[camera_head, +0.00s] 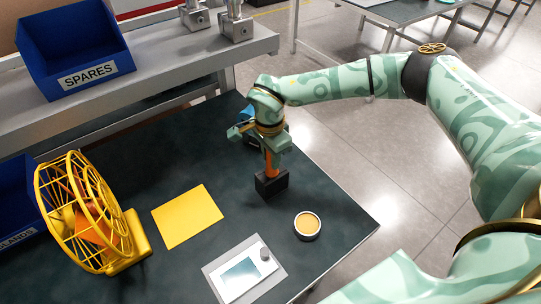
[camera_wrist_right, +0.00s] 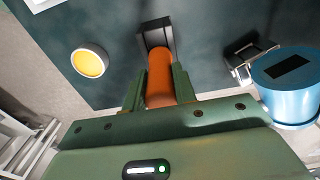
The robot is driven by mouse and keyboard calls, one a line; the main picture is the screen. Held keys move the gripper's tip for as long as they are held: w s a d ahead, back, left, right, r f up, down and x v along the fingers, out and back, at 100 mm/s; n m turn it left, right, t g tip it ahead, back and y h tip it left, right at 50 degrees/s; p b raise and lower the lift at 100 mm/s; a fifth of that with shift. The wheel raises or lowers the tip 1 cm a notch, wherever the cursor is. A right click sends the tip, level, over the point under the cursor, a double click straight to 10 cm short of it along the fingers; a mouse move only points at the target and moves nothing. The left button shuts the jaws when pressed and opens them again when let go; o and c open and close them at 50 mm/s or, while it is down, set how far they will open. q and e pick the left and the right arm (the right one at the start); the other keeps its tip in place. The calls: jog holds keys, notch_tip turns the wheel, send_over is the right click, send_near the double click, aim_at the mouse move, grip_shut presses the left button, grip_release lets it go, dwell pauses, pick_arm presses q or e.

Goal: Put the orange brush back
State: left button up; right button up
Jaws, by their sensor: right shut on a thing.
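The orange brush (camera_head: 271,166) stands roughly upright below my right gripper (camera_head: 270,152), which is shut on its handle. In the right wrist view the orange handle (camera_wrist_right: 160,72) lies between the two green fingers (camera_wrist_right: 158,88). The brush's lower end meets a black box-shaped holder (camera_head: 271,184) on the dark table; it also shows in the wrist view (camera_wrist_right: 155,33). The bristles are hidden, and I cannot tell how deep the brush sits in the holder. My left gripper is not in view.
A round tin with a yellow top (camera_head: 308,226) and a white device (camera_head: 244,270) are near the front. A yellow sheet (camera_head: 187,217) and yellow caged fan (camera_head: 84,214) are left. A blue cylinder (camera_wrist_right: 289,88) stands close behind my gripper. The blue SPARES bin (camera_head: 75,45) is on the shelf.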

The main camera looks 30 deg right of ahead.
jog(key=o, duration=1)
notch_tip(320, 180, up, 12)
jog(key=shift+a+r+p, duration=0.15)
jog(key=shift+p, duration=1.1)
